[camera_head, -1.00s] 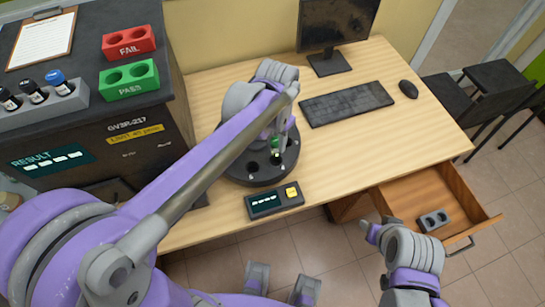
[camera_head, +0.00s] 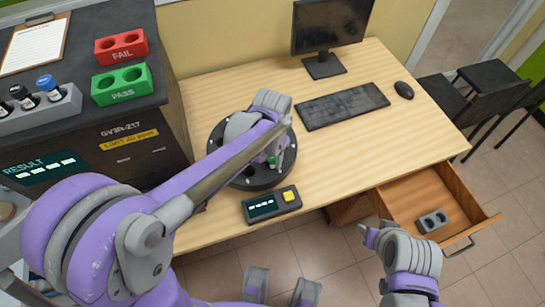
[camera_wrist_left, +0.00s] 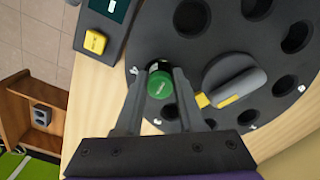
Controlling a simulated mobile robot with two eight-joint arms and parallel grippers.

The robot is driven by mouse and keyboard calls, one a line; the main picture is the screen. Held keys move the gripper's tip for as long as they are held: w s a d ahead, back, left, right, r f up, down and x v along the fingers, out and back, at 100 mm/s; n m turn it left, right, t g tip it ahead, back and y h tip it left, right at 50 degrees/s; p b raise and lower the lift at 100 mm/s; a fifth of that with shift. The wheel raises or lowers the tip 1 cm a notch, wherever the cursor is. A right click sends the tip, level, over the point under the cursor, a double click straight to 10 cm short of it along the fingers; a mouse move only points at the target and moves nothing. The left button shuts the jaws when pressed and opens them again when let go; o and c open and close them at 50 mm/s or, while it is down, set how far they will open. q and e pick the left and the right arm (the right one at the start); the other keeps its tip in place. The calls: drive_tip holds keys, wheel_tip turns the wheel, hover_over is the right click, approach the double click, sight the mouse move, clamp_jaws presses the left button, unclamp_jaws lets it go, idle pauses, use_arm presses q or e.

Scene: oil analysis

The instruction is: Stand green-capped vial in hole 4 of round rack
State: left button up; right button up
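The round rack (camera_head: 232,178) is a dark disc with a ring of holes, standing on the desk. It fills the right of the left wrist view (camera_wrist_left: 222,38). My left gripper (camera_head: 271,160) is over the rack's front right part. In the left wrist view its fingers (camera_wrist_left: 162,72) flank the green-capped vial (camera_wrist_left: 160,85) and look closed on it. The green cap (camera_head: 271,161) also shows in the head view. The vial's lower end is hidden, so I cannot tell whether it is inside a hole. My right gripper (camera_head: 370,236) is near the open drawer, its fingers unclear.
A small display box with a yellow button (camera_head: 272,204) stands in front of the rack. A keyboard (camera_head: 343,105), mouse (camera_head: 403,89) and monitor (camera_head: 330,28) are behind. An open drawer (camera_head: 460,200) holds a grey two-hole block (camera_head: 433,221). Red and green holders (camera_head: 121,84) stand at left.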

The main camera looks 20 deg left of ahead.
sight(273, 157)
use_arm(q)
drive_tip(key=shift+o, duration=1.2)
drive_tip(key=shift+r, duration=0.15)
wheel_tip(273, 157, up, 12)
drive_tip(key=p, duration=0.2)
drive_tip(key=s+a+f+n+t, duration=0.2)
drive_tip(key=s+a+f, duration=0.1)
drive_tip(key=s, duration=0.4)
drive_tip(key=s+a+f+n+t, duration=0.2)
drive_tip(key=s+a+f+t, duration=0.1)
drive_tip(key=s, duration=0.5)
drive_tip(key=shift+a+f, duration=0.35)
drive_tip(key=shift+f, duration=0.3)
